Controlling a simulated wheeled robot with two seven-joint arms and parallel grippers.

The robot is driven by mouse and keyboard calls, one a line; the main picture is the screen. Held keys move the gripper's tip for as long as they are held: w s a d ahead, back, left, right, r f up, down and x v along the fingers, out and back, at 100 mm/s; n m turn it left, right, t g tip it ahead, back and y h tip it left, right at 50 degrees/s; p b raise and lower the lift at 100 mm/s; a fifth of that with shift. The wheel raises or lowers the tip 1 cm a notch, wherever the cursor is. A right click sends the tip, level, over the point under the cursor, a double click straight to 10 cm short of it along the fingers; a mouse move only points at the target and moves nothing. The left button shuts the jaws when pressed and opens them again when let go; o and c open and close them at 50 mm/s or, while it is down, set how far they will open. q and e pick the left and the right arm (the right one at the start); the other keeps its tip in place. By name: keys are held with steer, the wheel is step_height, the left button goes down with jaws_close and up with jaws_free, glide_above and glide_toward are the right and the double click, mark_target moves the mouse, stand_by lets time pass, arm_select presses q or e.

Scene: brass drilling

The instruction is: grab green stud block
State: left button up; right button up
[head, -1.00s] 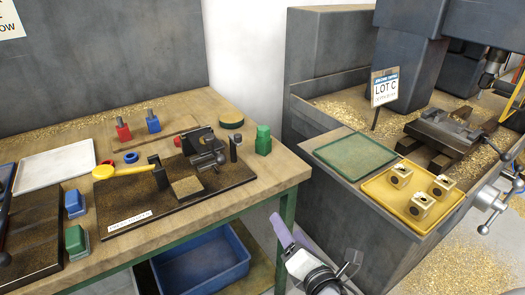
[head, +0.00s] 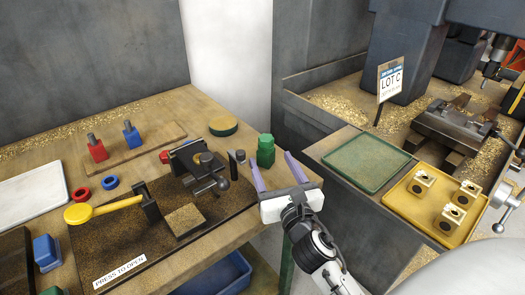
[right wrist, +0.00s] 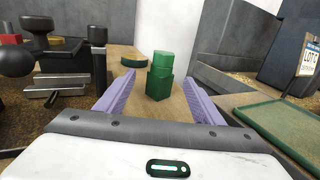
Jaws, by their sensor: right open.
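The green stud block (head: 265,151) stands upright near the right end of the wooden workbench, to the right of the black fixture. It also shows in the right wrist view (right wrist: 160,77), a wide green base with a narrower top, centred between and beyond the fingers. My right gripper (head: 271,170) is open, its two purple fingers pointing at the block from the near side. The fingers do not hold it, and I cannot tell whether the tips flank its base. My left gripper is not in view.
A dark fixture with a vise (head: 200,165) stands close left of the block; a dark post (right wrist: 97,60) rises beside the left finger. Red (head: 97,148) and blue (head: 132,134) stud blocks stand further left. A green tray (head: 366,160) is to the right.

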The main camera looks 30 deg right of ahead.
mark_target(268, 150)
steer(key=shift+w+d, duration=0.25)
steer(key=shift+w, duration=0.45)
steer(key=x, duration=0.4)
steer(key=shift+w+d+r+p, duration=0.2)
steer(key=shift+p, duration=0.2)
steer(key=shift+w, duration=0.25)
steer(key=shift+d, duration=0.1)
steer(key=c, duration=1.4)
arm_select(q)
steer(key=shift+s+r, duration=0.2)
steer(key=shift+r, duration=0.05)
arm_select(e)
steer(key=shift+w+r, duration=0.1)
steer(key=shift+r, duration=0.05)
jaws_close()
steer(key=shift+r, duration=0.1)
